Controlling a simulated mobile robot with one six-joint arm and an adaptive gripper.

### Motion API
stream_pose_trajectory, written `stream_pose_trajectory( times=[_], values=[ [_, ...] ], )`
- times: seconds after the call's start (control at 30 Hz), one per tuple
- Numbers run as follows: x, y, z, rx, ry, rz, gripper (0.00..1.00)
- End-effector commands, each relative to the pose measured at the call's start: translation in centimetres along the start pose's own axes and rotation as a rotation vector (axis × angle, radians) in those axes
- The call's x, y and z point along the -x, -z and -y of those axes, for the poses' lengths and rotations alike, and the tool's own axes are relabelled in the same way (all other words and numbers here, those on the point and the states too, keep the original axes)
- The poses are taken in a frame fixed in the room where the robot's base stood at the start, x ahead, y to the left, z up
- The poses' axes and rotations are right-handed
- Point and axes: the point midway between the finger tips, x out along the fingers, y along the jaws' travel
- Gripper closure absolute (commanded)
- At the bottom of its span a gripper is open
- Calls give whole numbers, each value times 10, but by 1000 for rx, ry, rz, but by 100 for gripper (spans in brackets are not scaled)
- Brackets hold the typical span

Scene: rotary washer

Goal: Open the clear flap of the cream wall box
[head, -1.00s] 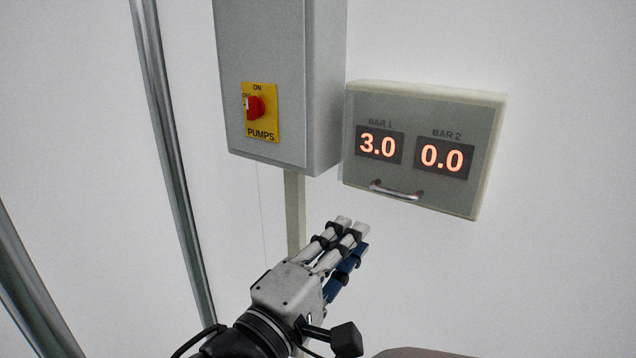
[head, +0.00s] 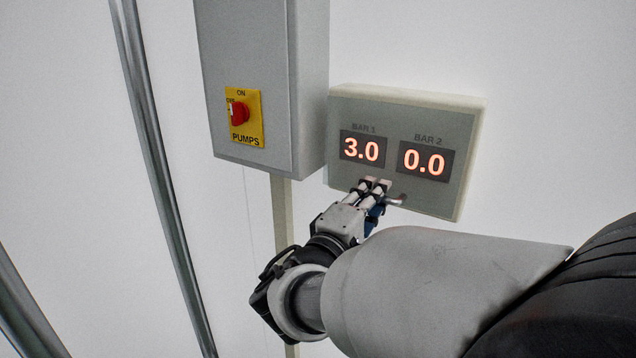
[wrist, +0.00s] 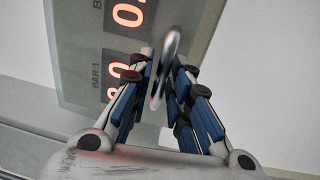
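The cream wall box (head: 470,150) hangs on the white wall, its clear flap (head: 385,112) shut over two red displays reading 3.0 and 0.0. A metal bar handle (head: 398,200) sits low on the flap. In the head view my gripper (head: 373,184) is at this handle and hides its left part. In the wrist view the handle (wrist: 170,50) runs between the two sides of my gripper (wrist: 163,58). The fingers are apart with the bar between them, with no clear grip on it. Whether a finger touches it I cannot tell.
A grey cabinet (head: 265,75) with a red PUMPS switch (head: 239,113) stands left of the box, above a cream upright post (head: 283,215). Metal poles (head: 160,150) stand further left. The wall right of the box is clear.

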Motion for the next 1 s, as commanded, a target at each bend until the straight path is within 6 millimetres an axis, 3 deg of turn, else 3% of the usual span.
stream_pose_trajectory(
  times=[0.17, 0.43, 1.0],
  values=[
    [0, 0, 0, 0, 0, 0, 82],
    [0, 0, 0, 0, 0, 0, 100],
    [1, 0, 0, 0, 1, 0, 100]
  ],
)
